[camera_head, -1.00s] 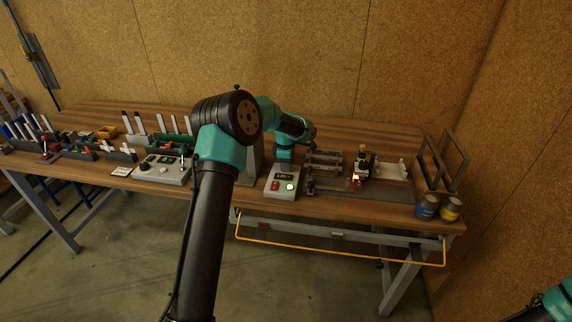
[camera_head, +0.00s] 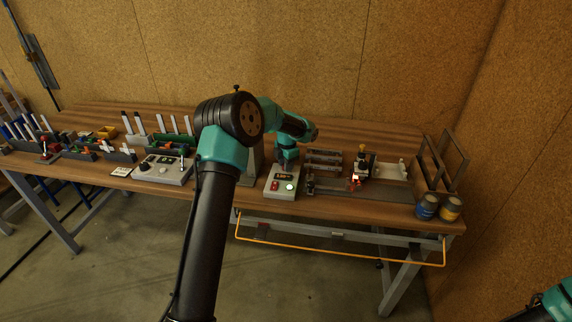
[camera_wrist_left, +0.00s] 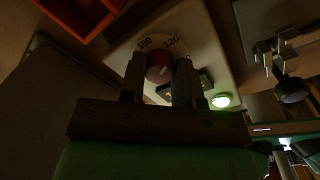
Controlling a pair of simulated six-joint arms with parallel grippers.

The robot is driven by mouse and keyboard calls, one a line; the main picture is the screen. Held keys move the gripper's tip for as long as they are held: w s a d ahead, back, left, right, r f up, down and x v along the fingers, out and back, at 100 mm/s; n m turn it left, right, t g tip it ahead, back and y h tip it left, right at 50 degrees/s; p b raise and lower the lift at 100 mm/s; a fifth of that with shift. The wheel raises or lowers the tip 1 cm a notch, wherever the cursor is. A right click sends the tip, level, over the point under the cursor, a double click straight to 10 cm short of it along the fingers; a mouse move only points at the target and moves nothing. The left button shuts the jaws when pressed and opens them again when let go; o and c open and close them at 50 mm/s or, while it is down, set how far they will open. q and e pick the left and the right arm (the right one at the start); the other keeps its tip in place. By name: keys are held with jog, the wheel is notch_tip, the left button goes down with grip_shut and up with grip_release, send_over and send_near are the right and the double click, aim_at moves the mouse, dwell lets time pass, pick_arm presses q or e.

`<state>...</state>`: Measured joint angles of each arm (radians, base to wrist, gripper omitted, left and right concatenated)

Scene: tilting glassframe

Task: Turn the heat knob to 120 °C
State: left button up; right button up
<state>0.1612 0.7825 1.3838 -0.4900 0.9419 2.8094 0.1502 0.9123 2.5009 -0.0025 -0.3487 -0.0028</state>
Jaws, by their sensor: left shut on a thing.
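The heat knob (camera_wrist_left: 158,68) is a round red knob on a pale dial in the left wrist view. The dial numbers 100 and 120 show beside it, and a further number is partly hidden by a finger. A short pale mark is on the knob, but I cannot tell its exact reading. My left gripper (camera_wrist_left: 158,80) is shut on the knob, one finger on each side. The light control box (camera_head: 278,196) shows in the head view with a red button and a lit green button. My left gripper (camera_head: 286,166) is over its back end, hiding the knob there. My right gripper is out of view.
A second grey control panel (camera_head: 163,172) stands to the left on the wooden bench. A fixture with a glowing red spot (camera_head: 355,182) is to the right of the box. Two cans (camera_head: 427,207) stand at the right front edge. An orange rail (camera_head: 340,257) runs below the bench front.

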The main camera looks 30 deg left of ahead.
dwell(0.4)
pick_arm(q)
jog(key=o, duration=0.6)
jog(key=shift+o, duration=0.2)
jog(key=shift+r, duration=0.1)
notch_tip(320, 180, up, 17)
jog(key=shift+s+d, duration=0.2)
jog(key=shift+d, duration=0.2)
